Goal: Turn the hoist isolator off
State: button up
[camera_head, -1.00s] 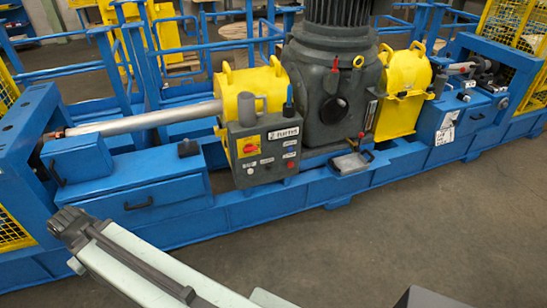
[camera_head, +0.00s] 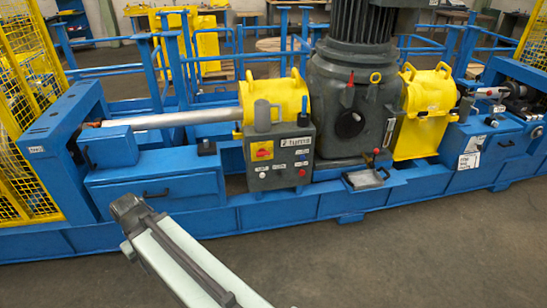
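The likely hoist isolator is a red rotary knob on a yellow square plate (camera_head: 262,151), at the upper left of a grey control box (camera_head: 281,172). The knob's exact angle is too small to read. The box stands at the front of the blue frame, near the middle of the view. My gripper (camera_head: 129,207), the dark end of my pale arm, is left of the box and lower in the picture, apart from it. Its fingers cannot be made out, and nothing is seen held in it.
The box also carries a white label, small buttons and a red button (camera_head: 302,172). A grey motor housing (camera_head: 350,110) stands to its right, with a small tray (camera_head: 365,179) in front. A blue box (camera_head: 143,187) lies left. The floor in front is clear.

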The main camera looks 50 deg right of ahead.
aim_at(262, 152)
jog(key=z, duration=0.15)
jog(key=i, duration=1)
jog(key=u, duration=0.1)
